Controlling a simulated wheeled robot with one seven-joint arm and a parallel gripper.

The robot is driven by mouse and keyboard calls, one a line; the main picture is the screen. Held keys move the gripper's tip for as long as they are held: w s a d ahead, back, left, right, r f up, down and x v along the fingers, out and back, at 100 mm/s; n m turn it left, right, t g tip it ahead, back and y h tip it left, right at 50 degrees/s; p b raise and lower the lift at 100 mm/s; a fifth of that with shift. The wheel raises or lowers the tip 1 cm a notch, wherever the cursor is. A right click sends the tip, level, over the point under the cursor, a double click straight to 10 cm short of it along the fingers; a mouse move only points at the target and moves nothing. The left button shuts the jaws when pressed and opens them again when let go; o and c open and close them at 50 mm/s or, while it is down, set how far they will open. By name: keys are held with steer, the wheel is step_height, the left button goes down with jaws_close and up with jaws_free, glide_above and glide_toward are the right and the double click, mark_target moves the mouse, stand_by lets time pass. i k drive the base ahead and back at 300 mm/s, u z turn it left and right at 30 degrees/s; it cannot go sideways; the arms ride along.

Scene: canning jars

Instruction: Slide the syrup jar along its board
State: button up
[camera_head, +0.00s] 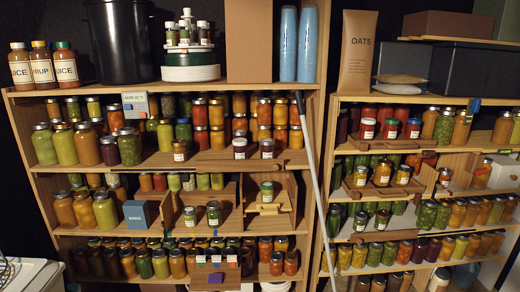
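No jar can be told as the syrup jar, because the small jar labels are too fine to read. Labelled jars stand singly at the front of several boards. On the left unit's upper board (215,166) stand an amber jar (180,151), a dark jar (239,149) and another dark jar (267,149). One shelf down are two green jars (202,216) and a green-topped jar (267,192) on a small wooden stand (268,209). On the right unit, amber jars (382,174) stand on a wooden board (383,190). My gripper is not in view.
A grey pole (312,170) leans diagonally between the two shelf units. Rows of jars crowd the shelves behind the front ones. A blue box (137,215) stands on the left unit. Juice bottles (42,65), a black bin (120,40) and blue cups (297,45) stand on top.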

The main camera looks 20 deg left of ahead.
mark_target(180, 148)
steer(key=i, duration=1.05)
steer(key=u, duration=2.5)
steer(key=i, duration=1.9)
steer(key=u, duration=1.05)
